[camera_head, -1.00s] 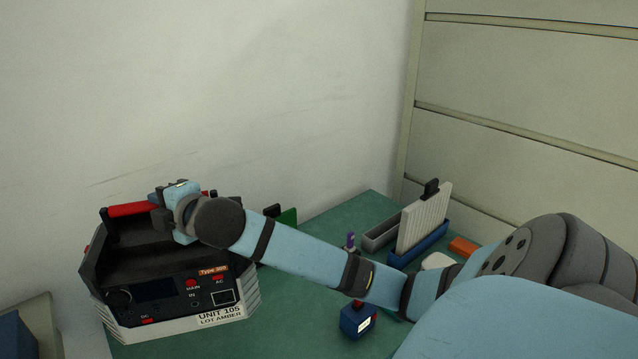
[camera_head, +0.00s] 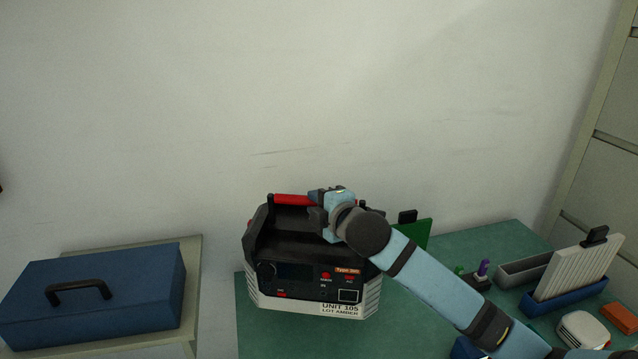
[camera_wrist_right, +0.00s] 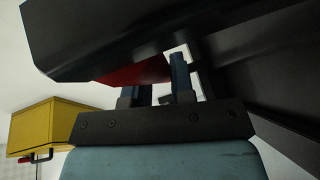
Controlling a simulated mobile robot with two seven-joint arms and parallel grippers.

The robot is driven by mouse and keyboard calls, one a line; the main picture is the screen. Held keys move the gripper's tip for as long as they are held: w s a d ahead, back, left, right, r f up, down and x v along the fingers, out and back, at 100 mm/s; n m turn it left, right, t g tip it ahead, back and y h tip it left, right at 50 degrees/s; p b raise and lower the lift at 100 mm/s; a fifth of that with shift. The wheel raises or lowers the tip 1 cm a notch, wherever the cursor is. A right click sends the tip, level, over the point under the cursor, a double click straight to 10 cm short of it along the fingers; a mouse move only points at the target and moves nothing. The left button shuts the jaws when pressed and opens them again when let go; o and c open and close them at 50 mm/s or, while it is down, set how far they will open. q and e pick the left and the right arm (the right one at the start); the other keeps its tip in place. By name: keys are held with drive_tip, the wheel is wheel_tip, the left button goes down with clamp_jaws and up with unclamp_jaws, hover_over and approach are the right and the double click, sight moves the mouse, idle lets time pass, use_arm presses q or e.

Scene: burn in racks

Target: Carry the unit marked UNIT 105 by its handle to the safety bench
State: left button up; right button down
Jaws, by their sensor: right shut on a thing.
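UNIT 105 (camera_head: 300,268) is a black box with a pale lower casing and a red handle (camera_head: 292,200) along its top. Its front label reads UNIT 105, LOT AMBER. It is on or just above the left end of the green bench top (camera_head: 262,335); I cannot tell if it touches. My right gripper (camera_head: 322,200) is shut on the red handle near its right part. In the right wrist view the red handle (camera_wrist_right: 135,74) shows at the fingers (camera_wrist_right: 160,80). My left gripper is not in view.
A blue toolbox (camera_head: 120,290) with a black handle sits on a pale stand at the left. A green board (camera_head: 412,233), a grey tray (camera_head: 525,268), a blue rack (camera_head: 560,300) with a white ribbed panel and small items occupy the bench's right side. A wall stands behind.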

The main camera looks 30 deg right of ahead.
sight(350, 270)
drive_tip(key=shift+f+b, duration=0.3)
drive_tip(key=shift+f, duration=4.85)
drive_tip(key=c, duration=1.2)
unclamp_jaws()
drive_tip(key=shift+s+f, duration=0.1)
drive_tip(key=shift+f, duration=0.25)
drive_tip(key=shift+o, duration=1.1)
drive_tip(key=shift+a+r, duration=0.1)
drive_tip(key=shift+a, duration=0.05)
drive_tip(key=s, duration=0.4)
drive_tip(key=s+r, duration=0.1)
drive_tip(key=s, duration=0.7)
drive_tip(key=shift+d+r+b, duration=0.35)
drive_tip(key=shift+r, duration=0.05)
